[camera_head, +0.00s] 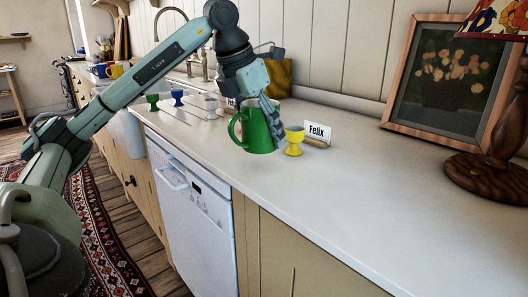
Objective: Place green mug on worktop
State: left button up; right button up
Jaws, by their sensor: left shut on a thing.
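The green mug (256,132) is upright at the worktop, its handle toward the left. My left gripper (270,115) comes down from above and is shut on the mug's right side wall. Whether the mug's base touches the white worktop (330,190) cannot be told for sure. A yellow egg cup (294,140) stands just right of the mug. My right gripper is not in view.
A name card reading "Felix" (317,132) stands behind the yellow egg cup. Green (152,101), blue (177,97) and white (211,105) egg cups stand to the left. A framed picture (440,80) and a lamp (497,150) are at right. The front worktop is clear.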

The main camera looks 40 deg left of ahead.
aim_at(263, 150)
pick_arm(q)
jog(key=shift+s+d+f, duration=0.1)
jog(key=shift+s+f, duration=0.05)
jog(key=shift+f, duration=0.1)
jog(key=shift+f+b, duration=0.4)
jog(key=shift+f, duration=1.4)
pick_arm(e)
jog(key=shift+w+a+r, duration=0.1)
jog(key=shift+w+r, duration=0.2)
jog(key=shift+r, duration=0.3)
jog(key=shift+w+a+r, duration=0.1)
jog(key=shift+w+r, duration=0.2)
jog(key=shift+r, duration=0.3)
pick_arm(q)
jog(key=shift+f, duration=0.1)
jog(key=o, duration=1.4)
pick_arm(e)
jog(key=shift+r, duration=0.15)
